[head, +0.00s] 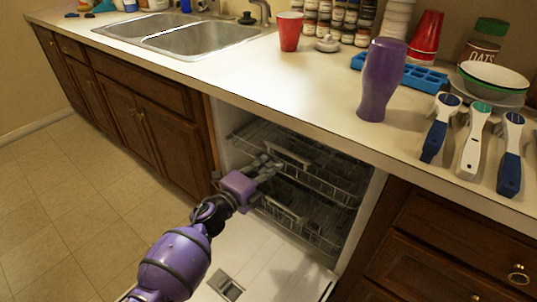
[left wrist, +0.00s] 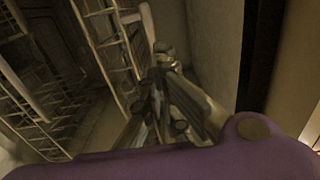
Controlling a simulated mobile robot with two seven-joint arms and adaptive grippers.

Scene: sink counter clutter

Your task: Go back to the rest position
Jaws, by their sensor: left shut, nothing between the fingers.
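My left arm comes in from the bottom left of the head view. My left gripper (head: 267,167) is at the open dishwasher, by its upper rack (head: 320,172), with its fingers shut and empty. In the left wrist view, the fingers of my left gripper (left wrist: 160,65) are close together in front of the dishwasher's inner wall (left wrist: 215,50), with wire racks (left wrist: 100,50) to the left. Whether the fingers touch the rack cannot be told. My right gripper is not in view.
The dishwasher door (head: 265,262) is folded down below my gripper. The counter (head: 250,80) runs above it, holding a purple vase-shaped object (head: 382,80), a red cup (head: 289,32), a blue tray (head: 425,78), bowls (head: 493,80) and several handled tools (head: 475,140). Open floor (head: 70,215) lies left.

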